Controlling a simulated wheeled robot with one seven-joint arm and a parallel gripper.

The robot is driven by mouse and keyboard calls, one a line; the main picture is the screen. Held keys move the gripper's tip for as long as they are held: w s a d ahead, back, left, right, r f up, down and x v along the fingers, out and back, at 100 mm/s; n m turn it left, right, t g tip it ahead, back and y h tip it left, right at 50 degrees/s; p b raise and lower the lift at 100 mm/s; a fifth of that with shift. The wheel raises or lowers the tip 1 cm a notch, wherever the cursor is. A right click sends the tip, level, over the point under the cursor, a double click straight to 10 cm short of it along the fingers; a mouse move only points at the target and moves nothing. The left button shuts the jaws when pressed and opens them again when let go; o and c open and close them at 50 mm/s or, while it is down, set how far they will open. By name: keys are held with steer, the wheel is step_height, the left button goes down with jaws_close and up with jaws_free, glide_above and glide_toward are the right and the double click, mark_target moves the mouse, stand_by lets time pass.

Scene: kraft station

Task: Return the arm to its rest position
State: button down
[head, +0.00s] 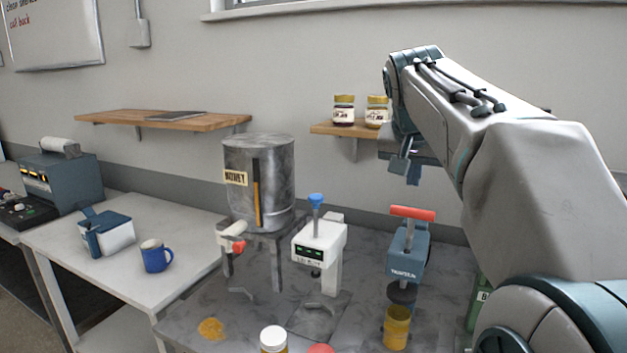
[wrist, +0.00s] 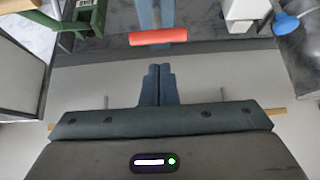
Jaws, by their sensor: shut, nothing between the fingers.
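My arm reaches in from the right side of the head view, with its wrist bent down in front of the wall. My gripper (head: 413,180) hangs above and behind the red-handled press, apart from it. In the wrist view the two fingers of my gripper (wrist: 158,70) are together, with nothing between them. The red handle (wrist: 158,37) of the press shows just beyond the fingertips.
The worktop (head: 255,303) holds a steel honey tank (head: 258,180), a white machine with a blue knob (head: 319,245), the blue press (head: 405,252) and a yellow jar (head: 396,328). A shelf (head: 332,130) with two jars (head: 344,110) is close left of my wrist.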

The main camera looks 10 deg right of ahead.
steer(key=s+a+f+n+g+y, duration=0.1)
steer(key=s+a+f+n+y, duration=0.1)
steer(key=s+a+f, duration=0.4)
steer(key=s+a+f+n+g+y, duration=0.1)
steer(key=s+a+f+n, duration=0.4)
steer(key=s+f, duration=1)
step_height(320, 180, down, 7)
steer(key=shift+a+f+g+y, duration=0.2)
steer(key=shift+a+g+y, duration=0.2)
steer(key=shift+a, duration=0.4)
steer(key=shift+d, duration=0.1)
